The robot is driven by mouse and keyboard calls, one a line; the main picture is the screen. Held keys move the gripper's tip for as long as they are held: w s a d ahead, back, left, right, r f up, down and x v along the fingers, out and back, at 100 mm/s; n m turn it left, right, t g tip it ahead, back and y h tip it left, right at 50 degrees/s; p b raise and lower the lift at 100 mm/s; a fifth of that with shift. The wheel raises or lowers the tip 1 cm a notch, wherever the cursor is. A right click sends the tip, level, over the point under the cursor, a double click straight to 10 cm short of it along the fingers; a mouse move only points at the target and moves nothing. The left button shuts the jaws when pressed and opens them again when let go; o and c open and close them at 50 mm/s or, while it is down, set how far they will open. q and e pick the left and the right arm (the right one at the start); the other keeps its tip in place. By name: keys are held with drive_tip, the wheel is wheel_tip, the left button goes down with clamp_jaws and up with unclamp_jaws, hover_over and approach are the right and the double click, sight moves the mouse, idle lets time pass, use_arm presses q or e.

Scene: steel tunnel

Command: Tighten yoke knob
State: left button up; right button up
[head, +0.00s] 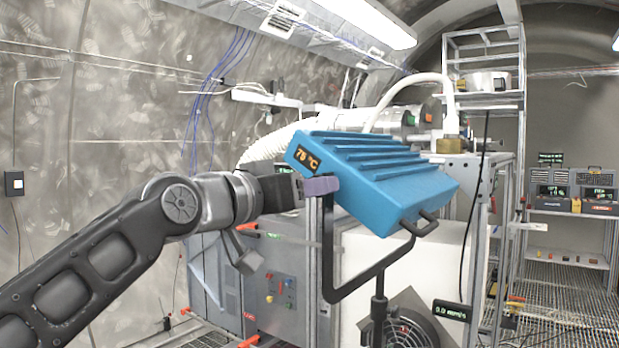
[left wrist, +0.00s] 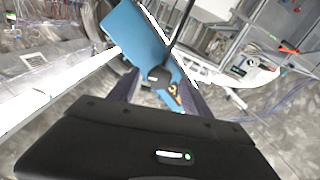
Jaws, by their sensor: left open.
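A blue ribbed box (head: 385,185) with an orange "75 °C" display hangs tilted in a black U-shaped yoke (head: 328,245) on a stand. My left gripper (head: 321,186) is at the top of the yoke's left arm, beside the box. Its purple-grey fingers hide the yoke knob in the head view. In the left wrist view the dark round knob (left wrist: 158,76) shows between the open fingers of my left gripper (left wrist: 158,88), with the blue box (left wrist: 135,32) behind it. I cannot tell whether the fingers touch the knob. My right gripper is not in view.
A grey cabinet (head: 270,285) with coloured buttons and a white panel stand behind the yoke. A fan (head: 412,325) is low beside the stand pole (head: 379,305). A metal shelf rack (head: 485,60) rises at the back. Open grating floor lies at the right.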

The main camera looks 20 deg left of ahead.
use_arm(q)
drive_tip(key=shift+w+d, duration=0.2)
drive_tip(key=shift+w, duration=0.15)
drive_tip(key=shift+c, duration=0.4)
clamp_jaws()
